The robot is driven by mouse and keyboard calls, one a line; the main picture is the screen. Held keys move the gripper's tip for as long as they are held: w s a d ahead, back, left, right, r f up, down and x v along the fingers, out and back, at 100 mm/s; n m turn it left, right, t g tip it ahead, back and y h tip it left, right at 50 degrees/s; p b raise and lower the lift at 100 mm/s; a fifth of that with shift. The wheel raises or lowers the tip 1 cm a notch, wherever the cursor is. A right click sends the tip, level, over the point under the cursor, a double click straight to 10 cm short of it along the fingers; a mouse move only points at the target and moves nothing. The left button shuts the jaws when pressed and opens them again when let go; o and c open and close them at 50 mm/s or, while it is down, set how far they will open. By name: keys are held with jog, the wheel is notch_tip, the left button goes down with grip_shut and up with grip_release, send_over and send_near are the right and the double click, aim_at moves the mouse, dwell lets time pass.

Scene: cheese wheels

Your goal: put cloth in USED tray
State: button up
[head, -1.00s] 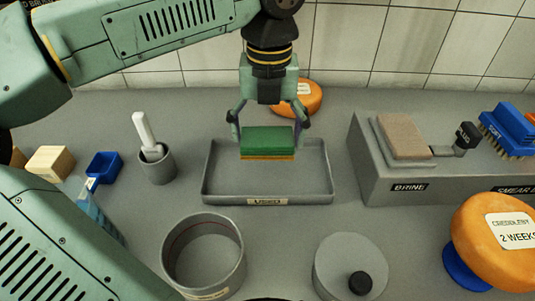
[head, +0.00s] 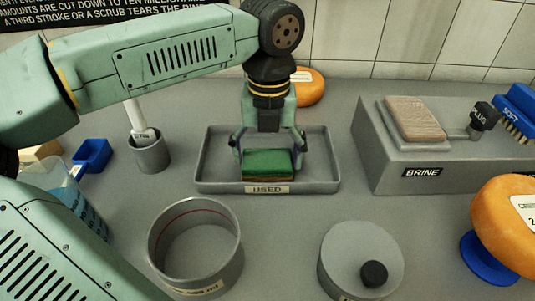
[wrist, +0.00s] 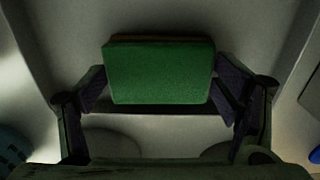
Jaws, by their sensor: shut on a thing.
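My gripper (head: 270,145) is shut on a green block-like pad (head: 271,164) with a brownish-yellow underside, which looks like the cloth of the task. It holds the pad low inside the grey tray labelled USED (head: 215,180), near its front wall. In the wrist view the green pad (wrist: 160,72) sits between the two fingers of my gripper (wrist: 160,85). The tray floor (wrist: 250,30) shows behind it. I cannot tell whether the pad touches the tray floor.
A grey block labelled BRINE (head: 385,165) with a brown slab stands right of the tray. A grey cup (head: 150,155) with a white-handled tool is at left. An open ring mould (head: 160,240) and a lidded round pot (head: 345,260) stand in front. An orange wheel (head: 308,88) is behind.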

aim_at(268, 158)
jog(key=shift+f, duration=0.25)
jog(key=o, duration=1)
jog(key=shift+o, duration=0.2)
jog(key=shift+r, duration=0.15)
notch_tip(268, 158, up, 12)
jog(key=b, duration=0.1)
jog(key=shift+r, duration=0.1)
